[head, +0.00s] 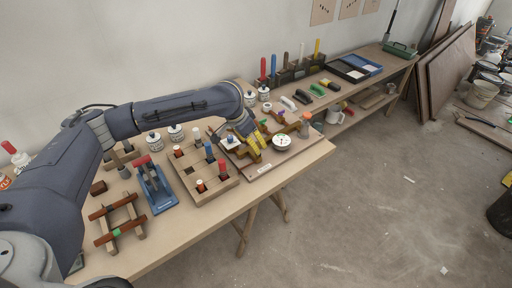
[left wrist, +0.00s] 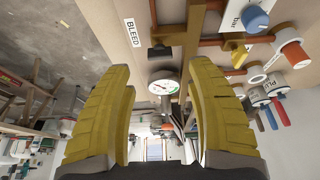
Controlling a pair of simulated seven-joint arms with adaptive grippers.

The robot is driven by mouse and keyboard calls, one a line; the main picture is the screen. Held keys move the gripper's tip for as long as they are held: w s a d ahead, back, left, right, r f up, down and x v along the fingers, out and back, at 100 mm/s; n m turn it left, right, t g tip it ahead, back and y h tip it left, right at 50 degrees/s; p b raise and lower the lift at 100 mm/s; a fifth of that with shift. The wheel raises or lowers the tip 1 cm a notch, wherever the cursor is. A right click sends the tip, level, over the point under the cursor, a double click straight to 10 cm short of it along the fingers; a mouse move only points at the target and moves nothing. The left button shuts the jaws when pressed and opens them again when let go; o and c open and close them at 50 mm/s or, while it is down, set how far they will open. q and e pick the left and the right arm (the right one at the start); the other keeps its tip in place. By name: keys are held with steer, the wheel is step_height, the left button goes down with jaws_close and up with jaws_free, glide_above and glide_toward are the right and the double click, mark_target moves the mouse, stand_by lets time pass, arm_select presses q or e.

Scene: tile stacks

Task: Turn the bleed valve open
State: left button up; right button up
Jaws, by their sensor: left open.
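The pipe board (head: 285,163) lies on the bench, with brass and copper pipes on it. A white round gauge (head: 281,141) stands on it; it also shows in the left wrist view (left wrist: 163,88). A white label reading BLEED (left wrist: 132,32) is on the board in the left wrist view. I cannot clearly pick out the bleed valve's handle or tell its position. My left gripper (head: 259,151) is over the board, just left of the gauge. Its yellow fingers (left wrist: 163,112) are apart, with the gauge and a brass pipe (left wrist: 194,60) seen between them. My right gripper is not in view.
In the left wrist view, a blue knob (left wrist: 257,20), an orange-and-white knob (left wrist: 294,53) and a yellow lever (left wrist: 238,54) are on the right. A wooden peg block (head: 205,183) and a blue stand (head: 158,196) are left of the board. The floor (head: 390,210) is beyond the bench edge.

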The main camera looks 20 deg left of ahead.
arm_select(q)
steer(key=shift+v, duration=2.85)
steer(key=shift+d, duration=0.1)
